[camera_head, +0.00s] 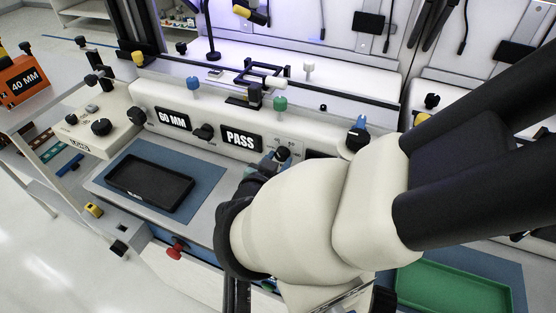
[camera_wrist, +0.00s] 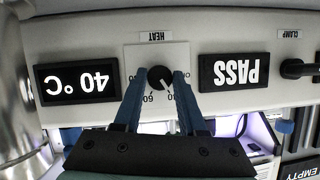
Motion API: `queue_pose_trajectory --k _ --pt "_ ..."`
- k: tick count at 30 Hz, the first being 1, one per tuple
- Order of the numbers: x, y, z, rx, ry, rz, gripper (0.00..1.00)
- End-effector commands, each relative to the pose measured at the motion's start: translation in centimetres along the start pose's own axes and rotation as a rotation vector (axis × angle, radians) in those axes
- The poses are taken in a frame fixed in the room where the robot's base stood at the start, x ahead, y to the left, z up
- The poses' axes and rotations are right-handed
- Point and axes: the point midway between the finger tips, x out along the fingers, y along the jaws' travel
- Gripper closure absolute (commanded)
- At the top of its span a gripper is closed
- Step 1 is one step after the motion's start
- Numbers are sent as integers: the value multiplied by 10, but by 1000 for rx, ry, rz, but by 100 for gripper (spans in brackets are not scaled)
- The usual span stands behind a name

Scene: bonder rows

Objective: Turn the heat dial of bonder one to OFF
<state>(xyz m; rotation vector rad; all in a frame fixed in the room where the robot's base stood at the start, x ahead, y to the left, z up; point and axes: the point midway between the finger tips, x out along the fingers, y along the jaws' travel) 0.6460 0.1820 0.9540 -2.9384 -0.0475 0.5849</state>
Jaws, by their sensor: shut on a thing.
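The heat dial (camera_wrist: 159,78) is a small black knob with a light pointer mark, on a white scale plate under the label HEAT in the wrist view. My gripper (camera_wrist: 158,88) has its two blue fingers closed around the knob, one on each side. The pointer slants toward the lower right of that picture; which scale mark it meets is hard to tell. A display (camera_wrist: 77,81) beside the dial reads 40 °C. In the head view the dial (camera_head: 283,153) shows just beyond my gripper, partly hidden by my arm.
A PASS display (camera_wrist: 234,71) and a black clamp knob (camera_wrist: 297,68) sit beside the dial. In the head view a black tray (camera_head: 150,183) lies on a blue mat, a red knob (camera_head: 176,248) is on the bench front, and a green tray (camera_head: 455,287) lies at right.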

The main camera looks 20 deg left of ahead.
Motion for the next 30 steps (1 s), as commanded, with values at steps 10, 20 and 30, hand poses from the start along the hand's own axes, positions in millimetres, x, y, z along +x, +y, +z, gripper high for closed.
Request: queue_pose_trajectory --k 10,20,30 --pt "0 -1 1 -98 -3 40 100" --pt "1 -3 2 -355 -13 149 100" --pt "2 -5 3 -649 -24 272 100"
